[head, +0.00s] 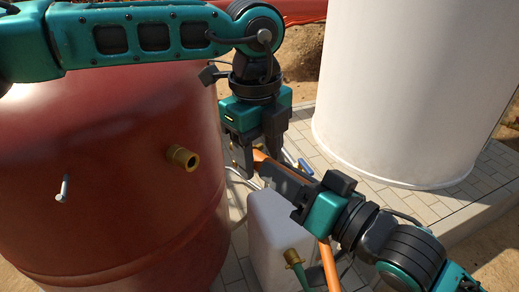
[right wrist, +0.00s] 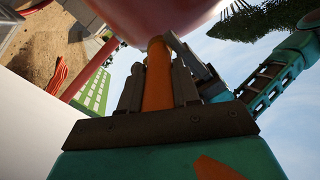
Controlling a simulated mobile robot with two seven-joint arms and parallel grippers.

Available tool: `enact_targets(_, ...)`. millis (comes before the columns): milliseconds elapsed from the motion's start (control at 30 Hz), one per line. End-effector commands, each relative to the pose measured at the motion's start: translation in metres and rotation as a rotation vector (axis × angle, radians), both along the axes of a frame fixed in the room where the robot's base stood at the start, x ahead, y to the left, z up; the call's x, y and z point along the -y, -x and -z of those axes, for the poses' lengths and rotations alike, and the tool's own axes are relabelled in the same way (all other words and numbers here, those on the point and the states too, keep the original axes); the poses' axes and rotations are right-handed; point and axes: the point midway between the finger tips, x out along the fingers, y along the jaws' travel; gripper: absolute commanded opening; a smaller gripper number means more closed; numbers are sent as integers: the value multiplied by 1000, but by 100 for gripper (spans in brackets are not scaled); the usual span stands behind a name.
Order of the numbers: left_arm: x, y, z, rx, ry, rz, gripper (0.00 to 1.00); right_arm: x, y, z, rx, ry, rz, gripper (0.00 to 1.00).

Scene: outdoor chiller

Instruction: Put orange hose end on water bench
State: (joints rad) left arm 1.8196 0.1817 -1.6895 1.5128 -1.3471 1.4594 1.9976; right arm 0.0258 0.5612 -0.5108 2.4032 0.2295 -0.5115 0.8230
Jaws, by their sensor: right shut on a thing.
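The orange hose (head: 324,264) runs up from the lower middle to my two grippers in the head view. My right gripper (head: 278,180) is shut on the hose near its upper end. In the right wrist view the hose (right wrist: 157,75) stands between the right gripper's fingers (right wrist: 157,90). My left gripper (head: 257,153) points down just above the hose's upper end, its fingers on either side of the orange part. Whether it touches or grips the hose cannot be told. I cannot make out a clear water bench in these views.
A large red tank (head: 110,190) with a brass fitting (head: 182,158) fills the left. A white box (head: 268,222) stands below my grippers, with a green hose fitting (head: 292,257) beside it. A large white cylinder (head: 410,90) stands on paving (head: 455,200) at the right.

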Motion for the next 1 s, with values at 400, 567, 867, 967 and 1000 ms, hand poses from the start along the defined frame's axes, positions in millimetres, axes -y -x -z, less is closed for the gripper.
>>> enact_targets(400, 1, 0, -1, 3, 3, 1, 13, -1, 1, -1, 2, -3, -4, 0)
enact_targets(567, 1, -1, -1, 3, 5, 1, 0, -2, 2, -1, 1, -5, -6, 0)
enact_targets(867, 1, -1, -2, 4, 5, 1, 0, -2, 2, -1, 0, -5, -6, 51)
enact_targets(967, 1, -1, -2, 3, 4, 0, 0, -1, 1, -1, 0, -4, -4, 61)
enact_targets(1000, 1, -1, -2, 3, 4, 0, 0, -1, 1, -1, 0, -3, -3, 61)
